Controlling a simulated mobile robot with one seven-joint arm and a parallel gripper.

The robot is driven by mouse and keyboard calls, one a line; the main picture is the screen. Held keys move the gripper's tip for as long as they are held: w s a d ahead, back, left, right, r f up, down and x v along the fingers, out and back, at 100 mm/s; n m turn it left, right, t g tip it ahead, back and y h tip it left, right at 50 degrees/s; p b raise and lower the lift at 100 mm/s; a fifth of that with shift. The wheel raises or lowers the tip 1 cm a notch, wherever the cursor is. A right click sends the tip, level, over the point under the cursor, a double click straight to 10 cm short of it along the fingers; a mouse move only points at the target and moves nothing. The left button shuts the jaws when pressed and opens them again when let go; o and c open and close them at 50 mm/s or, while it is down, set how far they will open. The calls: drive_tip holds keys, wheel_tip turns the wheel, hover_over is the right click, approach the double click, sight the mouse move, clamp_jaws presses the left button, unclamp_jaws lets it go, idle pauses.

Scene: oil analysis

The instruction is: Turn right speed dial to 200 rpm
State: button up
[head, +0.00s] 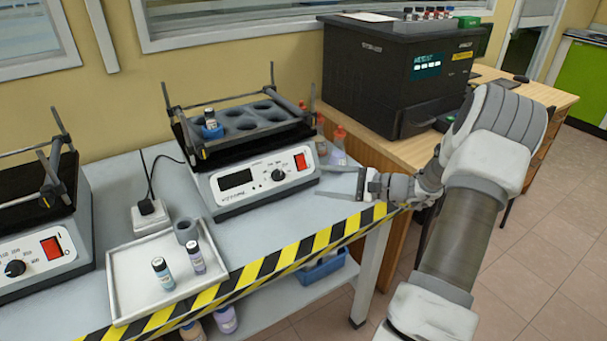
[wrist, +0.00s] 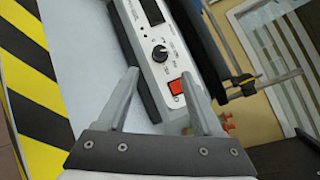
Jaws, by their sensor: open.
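The right speed dial (head: 278,175) is a black round knob on the white front panel of the right shaker (head: 240,190). It sits between a dark display (head: 236,180) and a red switch (head: 301,161). In the wrist view the dial (wrist: 160,53) lies beyond my fingertips, with small printed marks around it. The marks are too small to read. My gripper (head: 340,184) is open and empty, to the right of the shaker's front panel and apart from the dial. In the wrist view its two fingers (wrist: 160,78) are spread, pointing toward the panel, near the red switch (wrist: 176,87).
A left shaker (head: 40,245) with its own dial stands at the left. A white tray (head: 128,284) with two vials is in front. Small bottles (head: 338,146) stand right of the right shaker. A black machine (head: 385,75) is behind. The bench front before the shaker is clear.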

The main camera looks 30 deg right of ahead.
drive_tip(key=v, duration=0.5)
drive_tip(key=shift+s+d+p, duration=0.25)
drive_tip(key=shift+p, duration=0.1)
